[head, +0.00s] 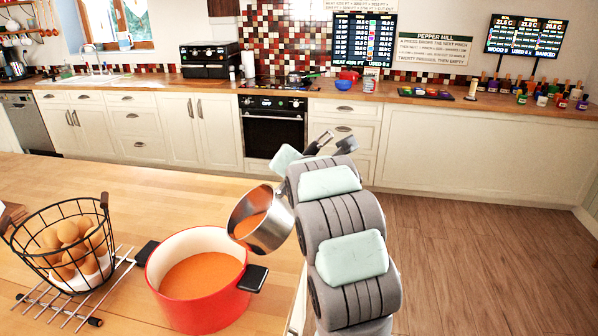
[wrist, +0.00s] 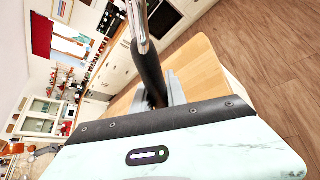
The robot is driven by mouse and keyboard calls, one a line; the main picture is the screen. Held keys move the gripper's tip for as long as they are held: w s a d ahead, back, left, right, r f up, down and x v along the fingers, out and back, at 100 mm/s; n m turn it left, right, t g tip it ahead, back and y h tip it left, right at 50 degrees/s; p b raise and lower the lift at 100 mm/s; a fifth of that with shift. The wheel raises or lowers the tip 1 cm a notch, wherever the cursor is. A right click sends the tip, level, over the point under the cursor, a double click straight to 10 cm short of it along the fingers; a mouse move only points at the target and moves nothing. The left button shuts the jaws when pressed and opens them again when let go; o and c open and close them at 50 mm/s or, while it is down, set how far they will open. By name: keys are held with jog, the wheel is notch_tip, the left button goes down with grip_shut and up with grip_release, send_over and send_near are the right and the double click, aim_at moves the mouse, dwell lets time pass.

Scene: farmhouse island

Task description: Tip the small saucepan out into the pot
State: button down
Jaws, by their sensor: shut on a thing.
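The small steel saucepan (head: 268,232) is tilted in the head view, its mouth facing left toward the pot, with orange liquid inside. It is held above and just right of the red pot (head: 205,312), close to the pot's right black handle. No falling stream shows. The pot stands upright on the wooden island and holds orange liquid. In the wrist view, my gripper (wrist: 160,92) is shut on the saucepan's black handle (wrist: 148,68); the pan's bowl is out of that view. In the head view, my arm partly hides the gripper.
A black wire basket of eggs (head: 62,236) stands left of the pot. A metal rack (head: 60,308) lies beside the pot, under the basket. Bare wooden island top (head: 150,205) lies behind the pot. The back counter with the stove is far off.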

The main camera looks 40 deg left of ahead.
jog(key=shift+s+a+r+n+p, duration=0.3)
jog(key=shift+s+a+n+p, duration=0.15)
jog(key=shift+s, duration=0.2)
jog(key=shift+s+a+r+n+t+h+p, duration=0.3)
jog(key=shift+s+a+r+n+t+p, duration=0.25)
jog(key=shift+p, duration=0.55)
jog(key=shift+s+a+p, duration=0.2)
jog(key=shift+s+p, duration=0.35)
jog(key=shift+p, duration=0.1)
jog(key=shift+t, duration=0.25)
jog(key=shift+s+a+p, duration=0.1)
jog(key=shift+p, duration=0.65)
jog(key=shift+s+a+r+n+t+h+p, duration=0.15)
jog(key=shift+s+a+n+p, duration=0.25)
jog(key=shift+s+p, duration=0.15)
jog(key=shift+s+a+r+n+t+h+p, duration=0.15)
jog(key=shift+s+a+n+p, duration=0.1)
jog(key=shift+s+n+p, duration=0.25)
jog(key=shift+w, duration=0.1)
